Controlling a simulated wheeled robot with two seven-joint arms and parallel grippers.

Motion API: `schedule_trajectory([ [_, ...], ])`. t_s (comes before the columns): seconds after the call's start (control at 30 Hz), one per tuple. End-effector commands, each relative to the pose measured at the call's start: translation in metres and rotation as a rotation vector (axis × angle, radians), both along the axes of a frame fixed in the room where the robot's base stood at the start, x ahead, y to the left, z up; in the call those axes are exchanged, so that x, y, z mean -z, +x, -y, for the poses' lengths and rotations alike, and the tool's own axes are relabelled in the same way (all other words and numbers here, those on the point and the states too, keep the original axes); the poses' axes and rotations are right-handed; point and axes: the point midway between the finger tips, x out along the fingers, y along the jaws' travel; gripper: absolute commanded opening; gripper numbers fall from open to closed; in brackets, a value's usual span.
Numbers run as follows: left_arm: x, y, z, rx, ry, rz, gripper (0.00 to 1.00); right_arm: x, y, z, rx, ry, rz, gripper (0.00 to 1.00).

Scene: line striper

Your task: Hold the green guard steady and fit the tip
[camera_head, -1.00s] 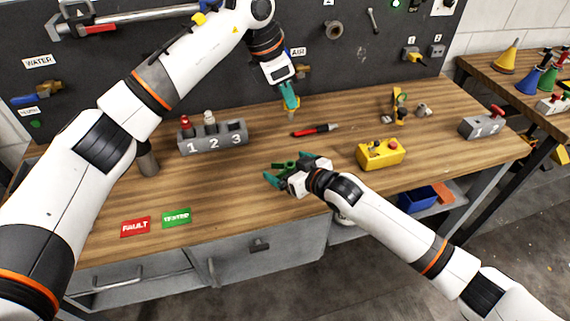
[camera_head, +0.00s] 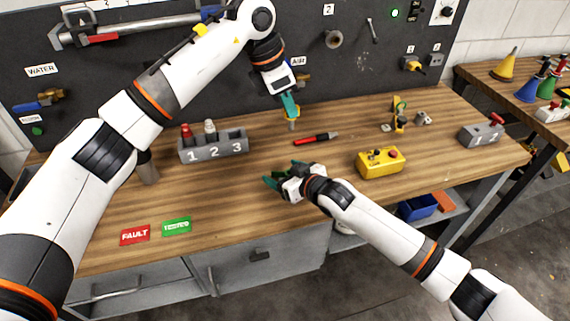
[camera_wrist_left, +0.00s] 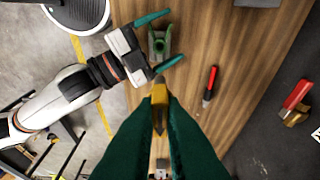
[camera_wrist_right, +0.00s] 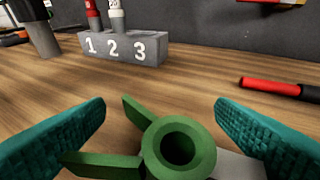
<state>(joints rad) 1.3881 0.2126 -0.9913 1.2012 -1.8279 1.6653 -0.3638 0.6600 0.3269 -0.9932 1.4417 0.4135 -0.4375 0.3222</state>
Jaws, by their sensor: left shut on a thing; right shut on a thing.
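The green guard (camera_wrist_right: 180,148), a ring with wings, sits between the teal fingers of my right gripper (camera_wrist_right: 162,135). My right gripper is shut on it, low over the bench, though the contact is not clear in the right wrist view. It also shows in the left wrist view (camera_wrist_left: 160,42), with its opening facing up. My left gripper (camera_head: 291,108) is shut on the yellow tip (camera_wrist_left: 159,95), which has a dark pointed end. It holds the tip pointing down above the bench, behind and apart from the guard. In the head view the guard is mostly hidden by my right gripper.
A red and black pen (camera_head: 316,139) lies right of the tip. A grey block numbered 1 2 3 (camera_head: 213,148) stands at left. A yellow control box (camera_head: 380,162) stands at right. FAULT (camera_head: 135,235) and TESTED (camera_head: 177,226) cards lie front left. Bench between them is clear.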

Motion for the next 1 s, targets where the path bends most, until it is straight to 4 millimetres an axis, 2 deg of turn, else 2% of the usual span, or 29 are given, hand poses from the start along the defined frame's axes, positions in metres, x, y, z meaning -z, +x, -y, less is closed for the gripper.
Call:
schedule_trajectory([
  [0.13,0.010,0.002,0.001,-0.092,0.002,0.001,0.00,0.000,0.000,0.000,0.000,0.000,-0.001,0.43],
  [0.27,0.028,0.006,0.004,-0.283,0.004,0.002,0.00,0.000,0.000,0.000,0.000,0.000,-0.001,0.43],
  [0.6,0.073,0.015,0.006,-0.923,0.003,0.009,0.00,0.000,0.000,0.000,0.000,0.000,-0.001,0.43],
  [0.87,0.093,0.014,0.007,-1.439,0.002,0.012,0.00,0.001,0.000,0.000,0.000,0.000,-0.001,0.43],
  [1.0,0.098,0.011,0.009,-1.755,0.001,0.014,0.00,0.001,0.000,0.000,0.000,0.000,-0.001,0.43],
])
